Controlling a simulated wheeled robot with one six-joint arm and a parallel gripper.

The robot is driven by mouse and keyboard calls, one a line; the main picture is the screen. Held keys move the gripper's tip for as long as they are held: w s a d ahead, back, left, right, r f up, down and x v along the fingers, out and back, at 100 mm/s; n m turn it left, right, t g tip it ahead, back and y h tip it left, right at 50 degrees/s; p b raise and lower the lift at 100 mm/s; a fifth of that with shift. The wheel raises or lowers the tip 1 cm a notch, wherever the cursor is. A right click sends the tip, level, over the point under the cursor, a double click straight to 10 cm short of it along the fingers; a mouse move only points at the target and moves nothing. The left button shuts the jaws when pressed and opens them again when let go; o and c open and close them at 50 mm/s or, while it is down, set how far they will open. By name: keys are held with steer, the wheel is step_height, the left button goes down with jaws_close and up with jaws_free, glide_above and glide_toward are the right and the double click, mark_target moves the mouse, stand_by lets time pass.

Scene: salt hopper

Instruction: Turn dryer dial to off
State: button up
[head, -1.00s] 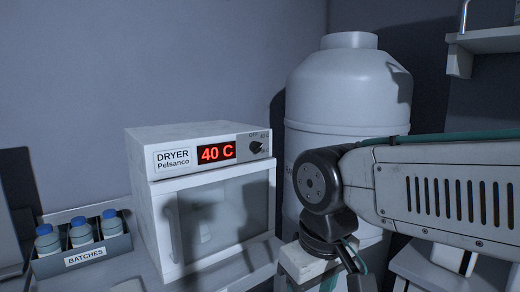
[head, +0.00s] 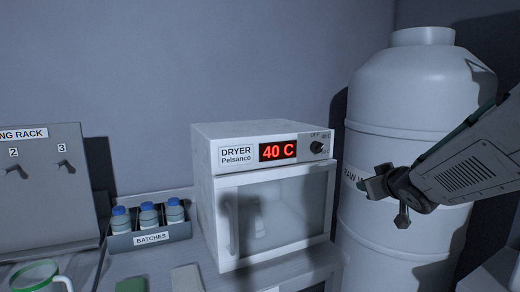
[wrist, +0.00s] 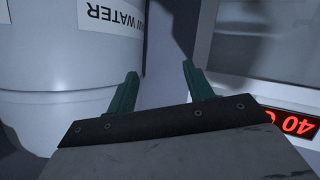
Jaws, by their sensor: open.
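The white dryer (head: 265,205) stands on the counter, its red display (head: 278,151) reading 40 C. Its small black dial (head: 317,147) is at the right end of the top panel, near a small OFF mark and a 40 C mark. The exact pointer direction is too small to tell. My gripper (head: 375,186) is to the right of the dryer and below dial height, in front of the white tank, touching nothing visible. In the wrist view its two green fingers (wrist: 157,88) are apart and empty. There the display (wrist: 293,122) shows upside down at right; the dial is not visible.
The large white raw water tank (head: 410,110) stands right of the dryer. A batches tray (head: 150,240) with blue-capped bottles sits to its left. A hanging rack (head: 45,190) and a green-rimmed mug (head: 40,280) are farther left. Space in front of the dial is clear.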

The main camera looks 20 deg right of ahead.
mark_target(321, 149)
steer(key=w+a+r+n+t+y, duration=0.3)
steer(key=a+r+n+t+y, duration=0.15)
steer(key=a+r+y, duration=0.35)
steer(key=shift+h, duration=0.4)
steer(key=w, duration=0.2)
steer(key=w+a, duration=0.1)
steer(key=w, duration=0.2)
steer(key=w+f, duration=0.1)
steer(key=w, duration=0.1)
steer(key=shift+w+a, duration=0.25)
steer(key=c, duration=1)
